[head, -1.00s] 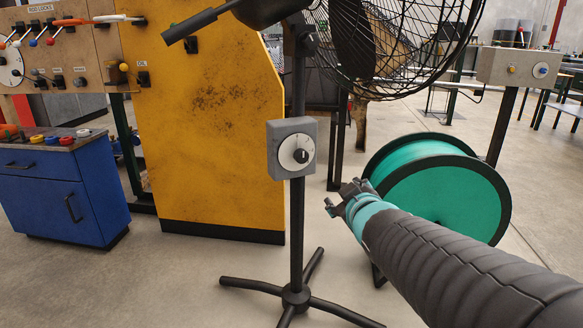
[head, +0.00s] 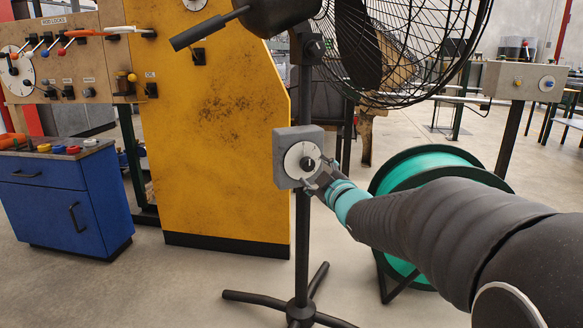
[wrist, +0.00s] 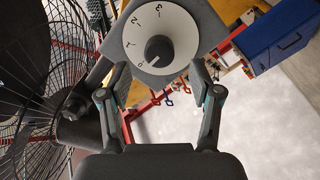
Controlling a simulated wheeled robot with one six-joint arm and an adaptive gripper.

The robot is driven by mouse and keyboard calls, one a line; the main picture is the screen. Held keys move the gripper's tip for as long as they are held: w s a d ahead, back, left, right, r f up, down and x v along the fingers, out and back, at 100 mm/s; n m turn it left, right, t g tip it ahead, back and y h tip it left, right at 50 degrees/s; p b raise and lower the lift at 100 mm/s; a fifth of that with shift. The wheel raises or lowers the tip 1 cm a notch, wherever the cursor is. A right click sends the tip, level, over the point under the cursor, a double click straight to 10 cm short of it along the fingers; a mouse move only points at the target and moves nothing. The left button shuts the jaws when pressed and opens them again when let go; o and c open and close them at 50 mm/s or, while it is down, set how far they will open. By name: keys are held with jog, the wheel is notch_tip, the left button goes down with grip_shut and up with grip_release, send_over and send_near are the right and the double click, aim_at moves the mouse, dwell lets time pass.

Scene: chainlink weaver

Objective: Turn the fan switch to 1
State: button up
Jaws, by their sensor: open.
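The fan switch (head: 302,160) is a grey box with a white round dial and a black knob, fixed on the fan's black pole (head: 302,235). In the wrist view the dial (wrist: 180,22) shows marks 0, 1, 2 and 3, and the pointer of the black knob (wrist: 159,50) is toward 0. My gripper (head: 318,180) is at the lower right of the dial in the head view. In the wrist view its two fingers (wrist: 162,92) are spread apart, with the knob ahead between and beyond them. Nothing is held. I cannot tell whether a fingertip touches the box.
The caged fan head (head: 395,45) is above the switch. A yellow cabinet (head: 215,130) stands behind the pole, a blue cabinet (head: 65,205) at left. A green spool (head: 425,163) is behind my arm. The fan's feet (head: 255,298) spread across open floor.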

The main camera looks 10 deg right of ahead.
aim_at(309, 166)
jog(key=shift+w+a, duration=0.25)
jog(key=shift+w, duration=1.1)
jog(key=shift+w+a, duration=0.2)
jog(key=shift+w, duration=1.1)
jog(key=shift+c, duration=0.2)
jog(key=c, duration=1.1)
